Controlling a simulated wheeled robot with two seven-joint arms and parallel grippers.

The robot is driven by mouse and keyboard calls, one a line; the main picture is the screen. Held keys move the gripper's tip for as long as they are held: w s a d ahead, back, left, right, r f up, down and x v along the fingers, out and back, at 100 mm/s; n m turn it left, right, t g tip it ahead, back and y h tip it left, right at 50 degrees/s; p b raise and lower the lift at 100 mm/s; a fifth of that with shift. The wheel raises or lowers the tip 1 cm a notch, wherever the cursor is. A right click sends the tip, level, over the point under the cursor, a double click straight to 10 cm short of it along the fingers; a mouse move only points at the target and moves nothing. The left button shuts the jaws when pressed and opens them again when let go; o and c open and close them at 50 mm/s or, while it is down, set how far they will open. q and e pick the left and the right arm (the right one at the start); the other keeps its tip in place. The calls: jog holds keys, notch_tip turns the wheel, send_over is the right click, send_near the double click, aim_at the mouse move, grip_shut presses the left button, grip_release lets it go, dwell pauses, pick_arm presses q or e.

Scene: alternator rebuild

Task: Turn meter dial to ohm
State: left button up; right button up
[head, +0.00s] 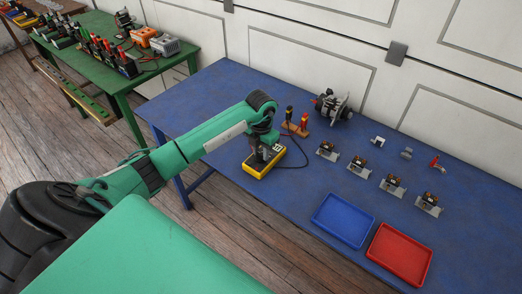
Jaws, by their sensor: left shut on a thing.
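A yellow and dark multimeter (256,170) lies on the blue table near its left end. My left gripper (262,158) is right over the meter and points down at it. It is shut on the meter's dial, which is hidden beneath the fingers. The dial's setting cannot be read. A dark lead runs from the meter to a small orange-brown holder (297,127), where a black and a red probe stand upright. My right gripper is not in view.
A blue tray (343,243) and a red tray (377,257) lie at the front right. Several small parts on metal plates (392,188) stand in a row behind them. An alternator (333,105) stands near the wall. A green table (185,50) with tools is at the back left.

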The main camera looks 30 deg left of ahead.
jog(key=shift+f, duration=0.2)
pick_arm(q)
jog(key=shift+f+m+b, duration=0.2)
jog(key=shift+m+b, duration=0.5)
jog(key=shift+b, duration=0.35)
jog(key=m+b, duration=0.9)
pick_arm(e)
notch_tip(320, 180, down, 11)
pick_arm(q)
jog(key=m+b, duration=0.5)
jog(key=m, duration=0.1)
jog(key=shift+m+b, duration=0.9)
jog(key=shift+m, duration=0.2)
jog(key=m+b, duration=0.2)
jog(key=m, duration=0.1)
jog(key=shift+r+m, duration=0.15)
jog(key=shift+m, duration=0.75)
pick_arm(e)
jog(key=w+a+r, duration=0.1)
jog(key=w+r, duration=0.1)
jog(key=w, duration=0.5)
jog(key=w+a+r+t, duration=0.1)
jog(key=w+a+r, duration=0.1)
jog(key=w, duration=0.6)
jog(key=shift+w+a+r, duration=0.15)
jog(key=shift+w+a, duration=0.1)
